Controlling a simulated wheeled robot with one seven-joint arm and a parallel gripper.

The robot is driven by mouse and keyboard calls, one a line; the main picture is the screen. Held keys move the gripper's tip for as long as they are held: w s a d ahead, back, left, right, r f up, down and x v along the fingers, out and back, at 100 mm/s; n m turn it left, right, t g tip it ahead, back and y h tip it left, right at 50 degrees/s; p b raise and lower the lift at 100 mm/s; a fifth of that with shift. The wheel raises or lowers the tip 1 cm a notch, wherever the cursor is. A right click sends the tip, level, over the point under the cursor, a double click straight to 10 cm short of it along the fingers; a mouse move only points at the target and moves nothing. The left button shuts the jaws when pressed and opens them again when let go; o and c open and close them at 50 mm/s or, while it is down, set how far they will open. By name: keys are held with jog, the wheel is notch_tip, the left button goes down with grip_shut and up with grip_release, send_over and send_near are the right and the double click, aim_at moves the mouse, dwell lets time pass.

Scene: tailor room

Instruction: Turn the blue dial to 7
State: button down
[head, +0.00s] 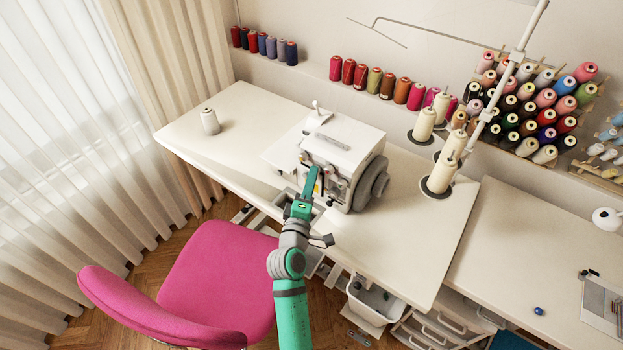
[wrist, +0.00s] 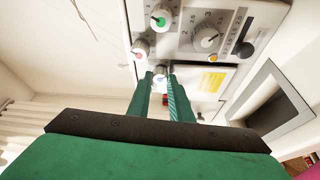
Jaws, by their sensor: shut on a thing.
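The white sewing machine (head: 345,150) stands on the white table, with dials on its front. In the head view my gripper (head: 313,180) reaches up to the machine's front, and the blue dial cannot be made out there.
A green-centred dial (wrist: 158,20) and an orange-marked dial (wrist: 140,48) are close above the gripper. A larger numbered dial (wrist: 207,38) is to the right. A pink chair (head: 215,270) stands beside my arm. Thread cones (head: 440,175) stand right of the machine.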

jog(key=shift+w+a+f+m+t+h, duration=0.1)
jog(key=shift+m+t+h, duration=0.25)
jog(key=shift+m, duration=0.9)
jog(key=shift+s+d+f+m+t+h, duration=0.15)
jog(key=shift+m+h, duration=0.3)
jog(key=shift+m, duration=0.75)
jog(key=shift+w+a+f+m+t+h, duration=0.15)
jog(key=shift+m+t+h, duration=0.2)
jog(key=shift+m, duration=1.2)
jog(key=c, duration=1.6)
grip_release()
jog(key=shift+r+n, duration=0.15)
jog(key=shift+n, duration=0.35)
